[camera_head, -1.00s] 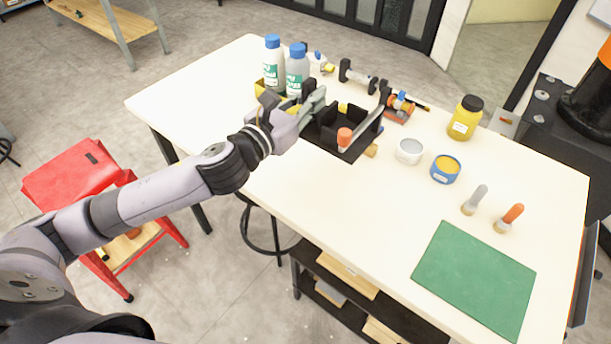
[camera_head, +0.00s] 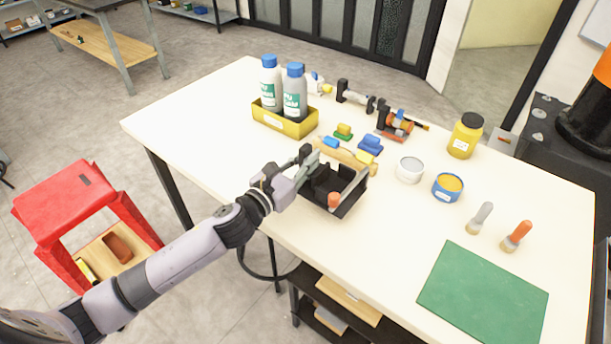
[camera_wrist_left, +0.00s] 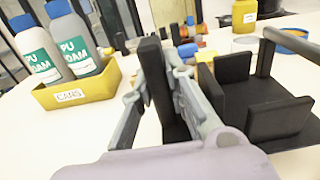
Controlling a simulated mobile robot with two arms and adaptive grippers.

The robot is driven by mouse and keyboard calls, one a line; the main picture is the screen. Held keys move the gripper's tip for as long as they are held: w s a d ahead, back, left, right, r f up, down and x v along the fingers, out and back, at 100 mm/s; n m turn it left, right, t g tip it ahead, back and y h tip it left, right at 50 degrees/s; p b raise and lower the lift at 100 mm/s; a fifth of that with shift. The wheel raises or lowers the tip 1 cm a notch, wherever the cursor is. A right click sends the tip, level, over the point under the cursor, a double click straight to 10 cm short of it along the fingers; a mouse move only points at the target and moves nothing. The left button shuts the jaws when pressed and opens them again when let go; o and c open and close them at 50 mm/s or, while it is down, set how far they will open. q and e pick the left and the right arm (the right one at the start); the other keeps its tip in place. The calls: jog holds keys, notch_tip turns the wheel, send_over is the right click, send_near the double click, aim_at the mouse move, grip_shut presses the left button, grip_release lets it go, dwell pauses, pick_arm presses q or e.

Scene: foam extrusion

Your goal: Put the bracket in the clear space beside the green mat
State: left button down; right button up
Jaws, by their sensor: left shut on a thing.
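The black bracket (camera_head: 323,183) has upright walls, a flat base, a thin bar and an orange-tipped end. It is near the front edge of the white table. My left gripper (camera_head: 304,166) is shut on its upright black wall. The wrist view shows the fingers (camera_wrist_left: 172,95) on both sides of a black post, with the bracket's other walls (camera_wrist_left: 262,98) to the right. I cannot tell whether its base touches the table. The green mat (camera_head: 483,292) lies flat at the table's front right. My right gripper is not in view.
A yellow bin (camera_head: 285,123) with two foam bottles (camera_head: 294,92) stands at the back left. The table left of the mat is bare.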

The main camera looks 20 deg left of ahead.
pick_arm(q)
jog(key=shift+f+b, duration=0.45)
jog(key=shift+f, duration=1.75)
jog(key=c, duration=1.8)
grip_release()
jog(key=shift+f, duration=0.1)
jog(key=shift+c, duration=0.2)
jog(key=shift+o, duration=1.3)
jog(key=b+v, duration=0.2)
jog(key=v, duration=0.8)
jog(key=shift+s+a, duration=0.15)
jog(key=shift+s, duration=0.2)
jog(key=shift+s+a, duration=0.25)
jog(key=shift+s, duration=0.4)
